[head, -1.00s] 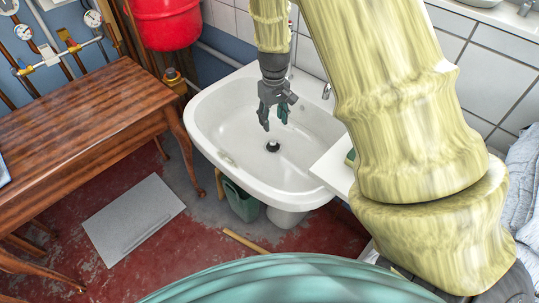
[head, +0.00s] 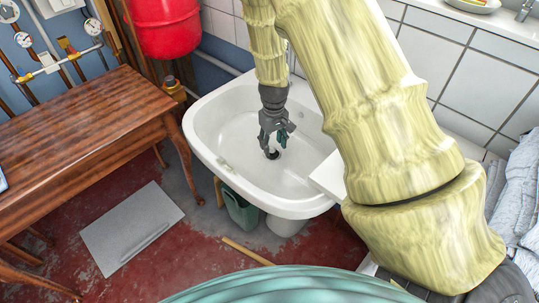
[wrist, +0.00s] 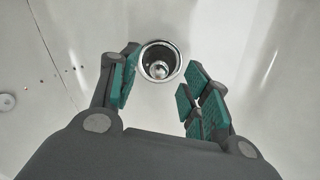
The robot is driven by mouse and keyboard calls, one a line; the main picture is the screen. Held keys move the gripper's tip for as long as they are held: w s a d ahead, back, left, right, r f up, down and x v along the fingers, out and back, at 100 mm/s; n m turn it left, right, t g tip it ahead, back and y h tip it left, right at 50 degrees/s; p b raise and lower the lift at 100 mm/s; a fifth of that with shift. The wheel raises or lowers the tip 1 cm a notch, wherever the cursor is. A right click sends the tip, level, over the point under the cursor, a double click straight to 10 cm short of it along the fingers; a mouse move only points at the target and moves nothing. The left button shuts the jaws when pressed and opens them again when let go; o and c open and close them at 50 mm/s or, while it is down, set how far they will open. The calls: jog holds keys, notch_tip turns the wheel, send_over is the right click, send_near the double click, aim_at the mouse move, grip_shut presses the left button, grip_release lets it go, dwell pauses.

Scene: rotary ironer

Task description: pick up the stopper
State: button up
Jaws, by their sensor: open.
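The stopper (head: 273,154) is a small dark round piece low in the white sink basin (head: 205,130), partly hidden by my fingers in the head view. In the wrist view, the stopper (wrist: 159,70) shows as a dark round shape with a shiny knob in the middle, inside a bright metal ring. My gripper (head: 275,143) points down into the basin just above it. In the wrist view my fingers are spread, with green pads on the left and right of the ring, and nothing is between them. I cannot tell the exact height gap.
The basin walls (head: 200,150) surround my gripper. A white ledge (head: 330,178) is at the basin's right. A wooden table (head: 85,125) stands left, a red tank (head: 165,38) behind. A green bin (head: 240,208) is under the sink. The basin floor around the stopper is clear.

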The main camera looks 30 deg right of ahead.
aim_at(273, 149)
jog(key=shift+f, duration=1.9)
grip_shut()
